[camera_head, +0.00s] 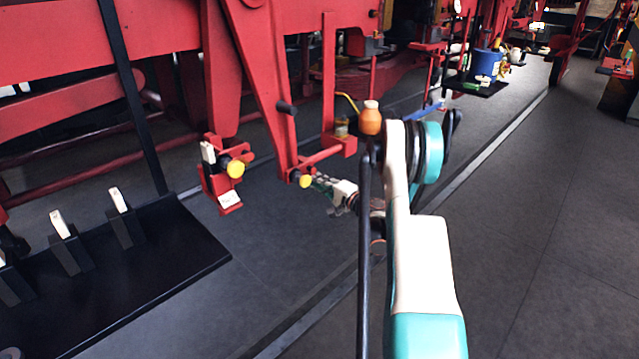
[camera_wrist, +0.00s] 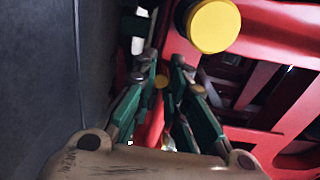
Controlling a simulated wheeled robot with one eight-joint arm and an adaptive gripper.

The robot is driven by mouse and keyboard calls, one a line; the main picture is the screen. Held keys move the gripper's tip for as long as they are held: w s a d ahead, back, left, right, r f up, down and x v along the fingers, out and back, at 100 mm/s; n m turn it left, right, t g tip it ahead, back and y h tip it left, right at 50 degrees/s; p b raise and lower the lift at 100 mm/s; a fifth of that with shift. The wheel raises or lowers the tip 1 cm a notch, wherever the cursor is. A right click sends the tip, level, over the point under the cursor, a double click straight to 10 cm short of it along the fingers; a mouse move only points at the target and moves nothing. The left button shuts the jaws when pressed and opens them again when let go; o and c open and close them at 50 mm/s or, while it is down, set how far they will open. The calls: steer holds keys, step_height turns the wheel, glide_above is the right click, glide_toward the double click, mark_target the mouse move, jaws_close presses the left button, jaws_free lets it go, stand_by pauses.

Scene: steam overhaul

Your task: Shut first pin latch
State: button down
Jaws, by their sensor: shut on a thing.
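My gripper (camera_head: 320,182) reaches in low beside a red hanging bracket with a yellow-ended pin (camera_head: 305,181). In the wrist view its green fingers (camera_wrist: 164,62) are drawn close together around a narrow red part, apparently of the pin latch; the exact contact is not clear. A large yellow pin end (camera_wrist: 213,26) is above and right of the fingertips. Farther left in the head view, a red block (camera_head: 222,188) carries another yellow-ended pin (camera_head: 235,168) and a white-tipped lever (camera_head: 208,152).
A black plate with several white-tipped levers (camera_head: 190,262) stands at the lower left. Red beams and rods (camera_head: 100,45) fill the upper left. An orange-topped part (camera_head: 370,120) shows beside my arm. A blue bucket (camera_head: 486,62) stands farther back. The grey floor (camera_head: 530,200) at right is clear.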

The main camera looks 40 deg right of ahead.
steer(key=shift+a, duration=0.15)
stand_by(0.3)
steer(key=shift+s+a+r, duration=0.1)
steer(key=shift+a, duration=0.25)
steer(key=shift+a+r, duration=0.4)
steer(key=shift+a, duration=0.05)
steer(key=shift+a+r, duration=0.1)
steer(key=shift+r, duration=0.05)
stand_by(0.3)
